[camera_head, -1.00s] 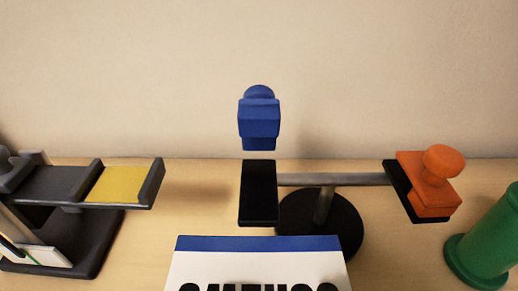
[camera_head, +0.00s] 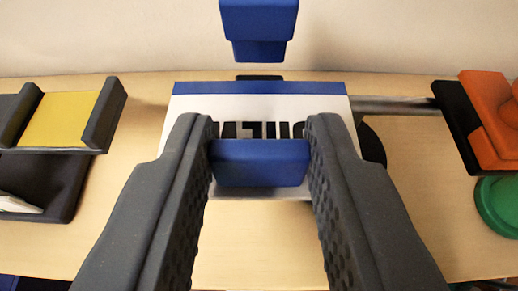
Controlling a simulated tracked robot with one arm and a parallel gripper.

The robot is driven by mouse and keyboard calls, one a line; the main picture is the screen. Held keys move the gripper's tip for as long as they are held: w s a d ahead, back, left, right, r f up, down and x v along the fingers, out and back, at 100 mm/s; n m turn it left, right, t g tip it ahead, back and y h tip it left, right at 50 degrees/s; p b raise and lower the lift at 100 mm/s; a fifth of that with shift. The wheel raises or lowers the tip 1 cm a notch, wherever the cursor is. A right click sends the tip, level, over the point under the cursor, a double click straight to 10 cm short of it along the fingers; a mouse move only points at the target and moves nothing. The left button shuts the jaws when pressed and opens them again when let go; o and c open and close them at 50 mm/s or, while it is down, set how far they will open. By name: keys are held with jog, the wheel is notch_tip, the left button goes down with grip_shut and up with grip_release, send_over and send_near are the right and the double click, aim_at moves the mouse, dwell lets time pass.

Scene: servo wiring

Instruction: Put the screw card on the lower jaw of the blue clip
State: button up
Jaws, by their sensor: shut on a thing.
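My gripper (camera_head: 260,150) is shut on the blue block-shaped grip (camera_head: 260,165) of the screw card. The screw card (camera_head: 262,103) is white with a blue far edge and black lettering partly hidden by the fingers. The blue clip's upper jaw (camera_head: 258,28) hangs just beyond the card at the top of the view. The clip's black lower jaw (camera_head: 259,77) is mostly hidden by the card, with only a thin sliver showing past its far edge. I cannot tell whether the card touches the lower jaw or is above it.
A grey metal bar (camera_head: 400,105) runs right from behind the card to a black plate (camera_head: 458,125) with an orange clip (camera_head: 490,115). A green cylinder (camera_head: 500,205) stands below it. A dark holder with a yellow pad (camera_head: 58,118) is at left. Bare wooden table lies between.

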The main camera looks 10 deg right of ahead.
jog(key=shift+f, duration=0.35)
jog(key=shift+f, duration=0.15)
jog(key=o, duration=0.9)
jog(key=shift+o, duration=0.2)
